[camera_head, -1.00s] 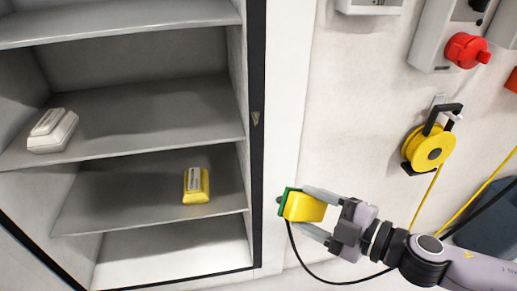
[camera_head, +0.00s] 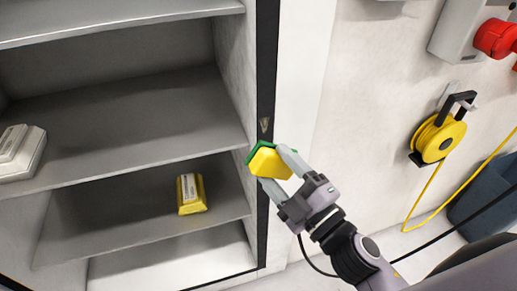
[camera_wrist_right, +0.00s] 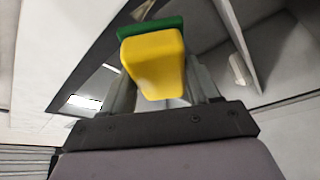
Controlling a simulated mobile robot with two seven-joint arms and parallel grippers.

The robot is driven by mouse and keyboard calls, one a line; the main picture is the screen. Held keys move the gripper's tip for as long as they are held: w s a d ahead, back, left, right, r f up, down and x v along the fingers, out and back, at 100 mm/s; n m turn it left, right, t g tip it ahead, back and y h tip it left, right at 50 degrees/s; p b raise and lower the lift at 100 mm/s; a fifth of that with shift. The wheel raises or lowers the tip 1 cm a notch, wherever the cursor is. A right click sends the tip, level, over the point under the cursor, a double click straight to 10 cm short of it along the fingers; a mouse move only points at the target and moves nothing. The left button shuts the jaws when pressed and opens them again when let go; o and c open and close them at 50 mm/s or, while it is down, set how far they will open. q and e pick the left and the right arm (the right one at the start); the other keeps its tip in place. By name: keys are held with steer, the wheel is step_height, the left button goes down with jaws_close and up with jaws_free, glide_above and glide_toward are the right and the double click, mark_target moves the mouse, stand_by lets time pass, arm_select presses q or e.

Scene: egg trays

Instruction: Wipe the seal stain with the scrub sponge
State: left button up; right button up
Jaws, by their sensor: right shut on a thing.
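The seal stain (camera_head: 264,124) is a small brownish patch on the black seal strip (camera_head: 267,60) along the cabinet's right edge. The scrub sponge (camera_head: 270,164) is yellow with a green scrub face. My right gripper (camera_head: 285,170) is shut on the sponge, with a finger on each side of its yellow body. The sponge is just below the stain in the head view, its green face turned toward the seal. I cannot tell whether it touches the seal. The sponge (camera_wrist_right: 153,62) fills the middle of the right wrist view. My left gripper is not in view.
The open cabinet has grey shelves (camera_head: 120,120). A yellow block with a label (camera_head: 191,194) and a white container (camera_head: 20,155) stand on them. On the right wall are a yellow cable reel (camera_head: 437,138) and a red knob (camera_head: 496,39). A dark blue bin (camera_head: 485,196) stands below.

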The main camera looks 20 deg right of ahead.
steer(key=shift+w+a+r, duration=0.1)
steer(key=shift+w+a, duration=0.1)
steer(key=shift+w, duration=0.5)
steer(key=shift+w+a+p, duration=0.1)
steer(key=shift+w+p, duration=0.3)
steer(key=shift+w, duration=2.25)
steer(key=shift+w, duration=0.95)
steer(key=shift+d, duration=1.95)
steer(key=shift+w, duration=0.15)
steer(key=shift+a, duration=1.95)
steer(key=shift+c, duration=0.4)
